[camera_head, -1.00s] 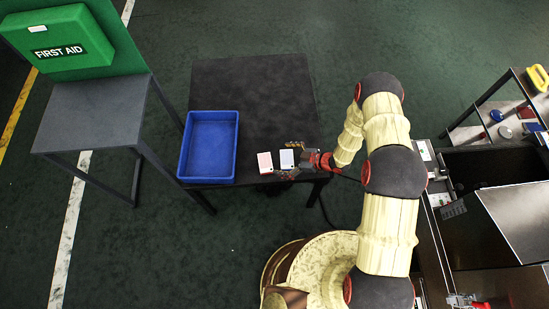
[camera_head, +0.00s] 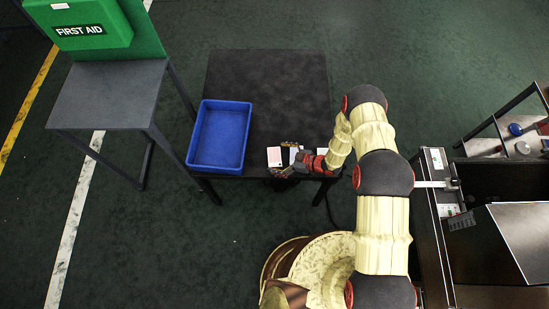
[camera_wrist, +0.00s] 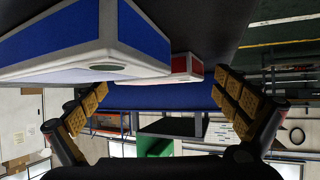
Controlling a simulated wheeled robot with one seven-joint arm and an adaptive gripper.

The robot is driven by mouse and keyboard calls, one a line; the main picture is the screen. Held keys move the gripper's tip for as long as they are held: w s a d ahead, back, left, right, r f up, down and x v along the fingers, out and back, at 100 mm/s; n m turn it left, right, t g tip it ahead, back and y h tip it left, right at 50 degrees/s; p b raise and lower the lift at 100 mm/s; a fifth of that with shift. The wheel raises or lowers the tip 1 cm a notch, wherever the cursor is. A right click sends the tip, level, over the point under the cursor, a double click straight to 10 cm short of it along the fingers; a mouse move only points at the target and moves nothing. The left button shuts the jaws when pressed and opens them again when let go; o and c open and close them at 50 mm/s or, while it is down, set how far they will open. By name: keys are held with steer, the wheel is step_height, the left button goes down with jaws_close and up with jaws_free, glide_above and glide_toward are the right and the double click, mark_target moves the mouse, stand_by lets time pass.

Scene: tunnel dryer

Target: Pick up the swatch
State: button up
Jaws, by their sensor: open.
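Several white swatches lie near the front edge of the dark table (camera_head: 265,85). In the head view, a white swatch with a reddish tint (camera_head: 274,156) lies just left of another white swatch (camera_head: 294,153), which my gripper (camera_head: 284,159) partly covers. A bit of something white (camera_head: 326,151) shows right of my gripper. The wrist view appears upside down. It shows a near blue-sided white swatch (camera_wrist: 140,35) and a farther red-sided one (camera_wrist: 186,66). My gripper (camera_wrist: 160,108) is open with its fingers spread wide and nothing held. Whether a swatch is between the fingers I cannot tell.
A blue tray (camera_head: 220,165) stands on the table left of the swatches. A grey bench (camera_head: 108,95) with a green first aid case (camera_head: 80,24) is farther left. A dark machine (camera_head: 508,245) stands at the right. The table's back half is clear.

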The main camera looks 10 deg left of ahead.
steer(key=shift+c, duration=0.3)
steer(key=c, duration=1)
steer(key=shift+c, duration=0.4)
